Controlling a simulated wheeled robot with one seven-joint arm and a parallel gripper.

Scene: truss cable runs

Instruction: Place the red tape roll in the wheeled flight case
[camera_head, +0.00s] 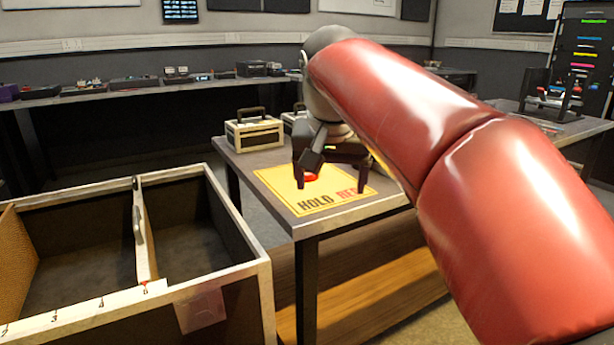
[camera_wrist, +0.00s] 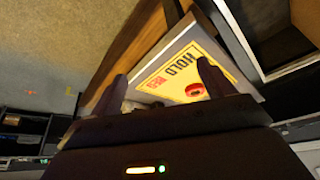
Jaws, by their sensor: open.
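The red tape roll (camera_head: 311,177) lies on a yellow sheet (camera_head: 276,184) marked "HOLD RED" on the table; it also shows in the wrist view (camera_wrist: 195,90), close to the right finger. My gripper (camera_head: 332,187) is above the sheet, with its fingers pointing down. It is open and empty, and in the wrist view its fingers (camera_wrist: 163,70) are spread wide apart. In the head view part of the roll is hidden behind the gripper. A large open case (camera_head: 265,285) with a divider stands at the lower left, likely the flight case; its wheels are out of view.
The table (camera_head: 297,228) has cream cases (camera_head: 254,133) at its back. The open case's divider (camera_head: 143,235) splits it into compartments, and a numbered strip (camera_head: 80,312) runs along its front. A narrow gap separates case and table. A shelf (camera_head: 370,290) sits beneath the table.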

